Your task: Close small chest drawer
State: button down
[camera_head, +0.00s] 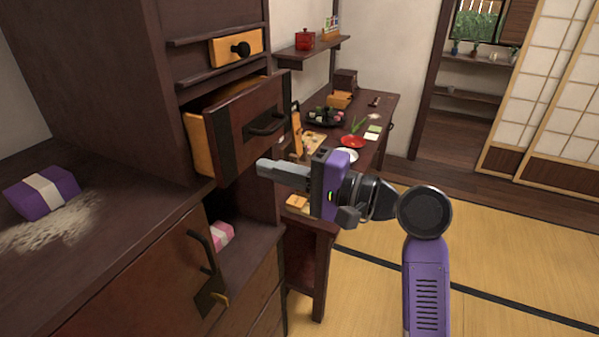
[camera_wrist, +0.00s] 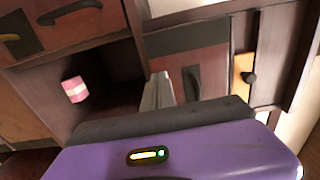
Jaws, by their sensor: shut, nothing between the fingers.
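A chest drawer (camera_head: 230,120) with a dark reddish-brown front, black bands and a black bar handle (camera_head: 267,124) stands pulled out of the tall dark cabinet. Its light wooden side shows at the left. The drawer front also shows in the wrist view (camera_wrist: 208,66), with its handle (camera_wrist: 192,83). My gripper (camera_head: 262,167) is shut and empty, just below and in front of the drawer's lower right part. In the wrist view its fingers (camera_wrist: 158,88) point toward the drawer's front. I cannot tell whether they touch it.
Above is a small yellow drawer (camera_head: 228,48) with a black knob. Below, a pink box (camera_head: 222,235) sits in an open compartment beside a cabinet door (camera_head: 150,285). A purple box (camera_head: 42,190) lies on the counter. Tatami floor at right is clear.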

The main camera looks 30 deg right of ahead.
aim_at(245, 161)
jog(key=shift+x, duration=1.2)
jog(key=p+x, duration=0.1)
jog(key=x, duration=0.3)
jog(key=shift+w, duration=0.1)
jog(key=shift+w+a+r, duration=0.15)
jog(key=shift+a+r, duration=0.05)
jog(key=shift+a, duration=0.1)
